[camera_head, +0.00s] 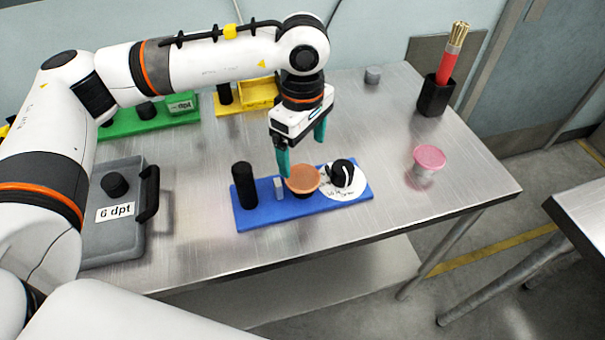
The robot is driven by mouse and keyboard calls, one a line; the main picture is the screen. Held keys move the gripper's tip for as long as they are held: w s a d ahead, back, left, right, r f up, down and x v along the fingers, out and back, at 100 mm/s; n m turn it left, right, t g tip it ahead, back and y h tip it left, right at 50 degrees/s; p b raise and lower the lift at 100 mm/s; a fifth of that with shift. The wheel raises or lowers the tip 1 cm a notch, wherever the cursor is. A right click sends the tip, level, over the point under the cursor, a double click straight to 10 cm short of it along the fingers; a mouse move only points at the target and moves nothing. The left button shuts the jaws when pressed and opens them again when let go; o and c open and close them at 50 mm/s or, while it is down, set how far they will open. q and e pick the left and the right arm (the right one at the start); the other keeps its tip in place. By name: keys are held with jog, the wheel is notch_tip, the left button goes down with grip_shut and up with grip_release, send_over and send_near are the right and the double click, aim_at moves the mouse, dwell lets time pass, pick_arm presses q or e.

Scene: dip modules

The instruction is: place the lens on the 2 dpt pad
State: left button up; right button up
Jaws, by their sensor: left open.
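A round orange disc, which may be the lens (304,178), sits on a dark base on the blue module (265,214). A pink-topped round piece (429,157) stands alone on the table to the right; I cannot tell which one the task means. My left gripper (302,150) is open, its teal fingers pointing down just above and behind the orange disc, with nothing seen between them. No label clearly reads 2 dpt. The grey case (127,240) reads 6 dpt. The green module (158,123) has a dpt label whose number is unclear. My right gripper is out of view.
The blue module also holds a black cylinder (244,185), a small grey block (279,188) and a black knob (343,173) on a white dial. A yellow module (233,106), a black holder (434,96) and a grey cylinder (373,75) stand behind. The table's right side is mostly clear.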

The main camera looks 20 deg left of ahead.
aim_at(303, 177)
pick_arm(q)
jog(key=f, duration=0.2)
jog(key=s+f+p, duration=0.1)
jog(key=f, duration=0.1)
jog(key=shift+d+f, duration=0.1)
jog(key=shift+w+f, duration=0.1)
jog(key=shift+f, duration=0.55)
jog(key=c, duration=1.1)
jog(key=shift+c, duration=0.2)
jog(key=shift+r, duration=0.15)
